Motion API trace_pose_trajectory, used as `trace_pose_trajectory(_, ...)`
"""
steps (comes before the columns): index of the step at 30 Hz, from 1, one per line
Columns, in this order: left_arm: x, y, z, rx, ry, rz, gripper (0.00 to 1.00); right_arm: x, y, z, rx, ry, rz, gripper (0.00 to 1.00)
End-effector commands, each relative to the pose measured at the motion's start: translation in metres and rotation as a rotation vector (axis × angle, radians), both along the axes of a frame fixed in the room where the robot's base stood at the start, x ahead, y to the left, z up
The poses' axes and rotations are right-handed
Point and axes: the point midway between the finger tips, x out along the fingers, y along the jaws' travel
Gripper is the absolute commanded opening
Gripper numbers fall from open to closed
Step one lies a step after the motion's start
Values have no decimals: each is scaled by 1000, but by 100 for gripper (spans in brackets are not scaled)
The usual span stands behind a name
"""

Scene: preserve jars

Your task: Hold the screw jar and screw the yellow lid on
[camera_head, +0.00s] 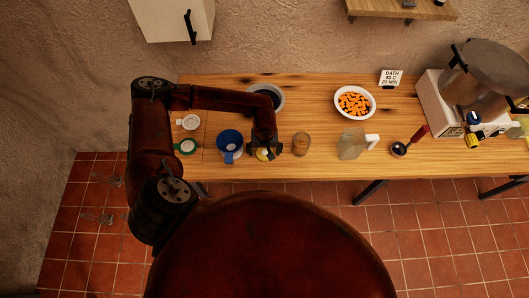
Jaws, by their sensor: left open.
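The yellow lid (262,156) lies near the front edge of the table, left of centre, partly hidden by my left gripper. My left gripper (266,152) points down at the lid; its jaws are open, and I cannot tell whether they touch it. A small glass jar (301,143) with brownish contents, likely the screw jar, stands upright just right of the gripper and apart from it. No lid is clearly visible on the jar. My right gripper is not in view.
A blue cup-like vessel (229,141) stands close left of the gripper. A dark-filled bowl (268,91) is behind my forearm. White (188,122) and green-rimmed (187,146) round pieces lie further left.

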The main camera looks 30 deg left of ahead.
Motion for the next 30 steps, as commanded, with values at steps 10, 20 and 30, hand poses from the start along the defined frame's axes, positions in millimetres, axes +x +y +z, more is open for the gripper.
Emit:
trace_pose_trajectory(10,0,0,1,0,0,0,56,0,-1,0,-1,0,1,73)
trace_pose_trajectory(20,0,0,1,0,0,0,34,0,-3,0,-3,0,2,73)
trace_pose_trajectory(30,1,0,4,0,-2,0,34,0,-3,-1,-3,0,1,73)
